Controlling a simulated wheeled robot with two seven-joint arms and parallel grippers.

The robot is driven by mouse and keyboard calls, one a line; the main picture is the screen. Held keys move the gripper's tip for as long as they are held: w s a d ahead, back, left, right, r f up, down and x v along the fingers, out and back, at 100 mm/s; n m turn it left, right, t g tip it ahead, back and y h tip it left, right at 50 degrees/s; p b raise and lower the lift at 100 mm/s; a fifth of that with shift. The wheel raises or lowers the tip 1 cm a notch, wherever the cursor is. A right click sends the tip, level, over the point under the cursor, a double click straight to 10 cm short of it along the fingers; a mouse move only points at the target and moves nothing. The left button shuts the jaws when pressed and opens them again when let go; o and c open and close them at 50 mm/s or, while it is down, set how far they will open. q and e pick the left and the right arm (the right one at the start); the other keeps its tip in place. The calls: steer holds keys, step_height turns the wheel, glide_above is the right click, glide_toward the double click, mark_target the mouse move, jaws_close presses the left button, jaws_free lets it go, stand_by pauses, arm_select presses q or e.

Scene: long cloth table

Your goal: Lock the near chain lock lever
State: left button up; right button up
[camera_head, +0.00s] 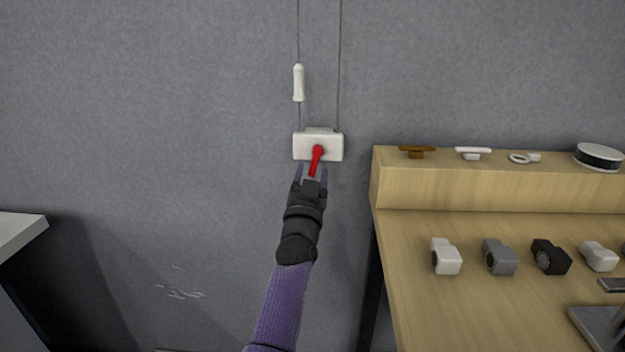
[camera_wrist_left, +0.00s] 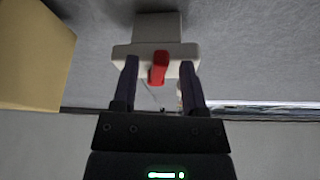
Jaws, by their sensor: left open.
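The chain lock is a white box (camera_head: 301,147) on the grey wall, with a red lever (camera_head: 317,155) on its front. The lever hangs down, its lower end tilted slightly left in the head view. My left gripper (camera_head: 311,173) is just below the box, open, its fingers pointing up at the lever. In the left wrist view, the red lever (camera_wrist_left: 159,67) shows between the two fingertips of the left gripper (camera_wrist_left: 160,78), apart from both as far as I can see. The white box (camera_wrist_left: 185,50) is just beyond the fingertips. My right gripper is not in view.
Two thin cords run up the wall from the box, with a white handle (camera_head: 299,83) on the left one. A wooden bench (camera_head: 420,310) with several small fittings stands at the right. A white-topped unit (camera_head: 18,232) is at the far left. The wall between is clear.

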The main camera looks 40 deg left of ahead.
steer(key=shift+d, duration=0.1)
arm_select(q)
jaws_close()
steer(key=shift+w+d+r+n+g+y+p, duration=0.15)
steer(key=shift+d+n+g+y+p, duration=0.15)
steer(key=shift+n, duration=0.4)
steer(key=n, duration=0.1)
steer(key=n+y, duration=0.1)
steer(key=shift+w+d+f+n+g, duration=0.15)
steer(key=shift+w+f+n+g, duration=0.05)
steer(key=shift+n+g, duration=0.2)
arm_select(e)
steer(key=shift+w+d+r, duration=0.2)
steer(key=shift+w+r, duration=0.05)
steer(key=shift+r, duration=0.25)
arm_select(q)
jaws_free()
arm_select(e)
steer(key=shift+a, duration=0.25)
arm_select(q)
steer(key=shift+d+p, duration=0.1)
steer(key=shift+p, duration=0.2)
